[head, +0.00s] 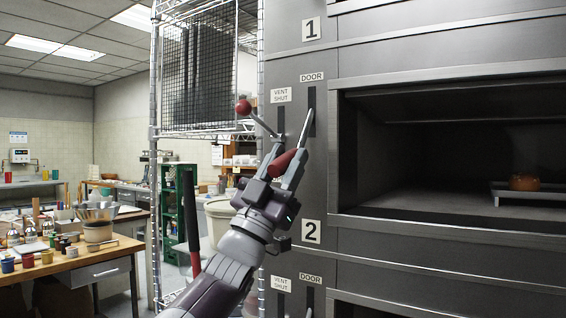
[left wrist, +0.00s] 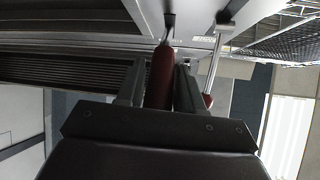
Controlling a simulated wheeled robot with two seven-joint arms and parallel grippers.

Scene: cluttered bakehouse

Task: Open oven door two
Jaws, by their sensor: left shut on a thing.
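My left gripper (head: 287,152) is shut on the red grip of a door lever (head: 284,163). That lever's rod rises to the DOOR slot (head: 312,108) beneath the plate marked 1 (head: 311,29). In the left wrist view the red grip (left wrist: 160,78) sits between the two fingers. The vent lever with a red ball (head: 243,106) is just to the left and apart from the fingers. My right gripper is not seen.
The oven chamber (head: 450,150) right of the held lever stands open, with a brown bowl (head: 525,183) on a rack inside. A wire rack (head: 155,150) and a green crate stack (head: 180,215) stand left. A cluttered wooden table (head: 75,262) is further left.

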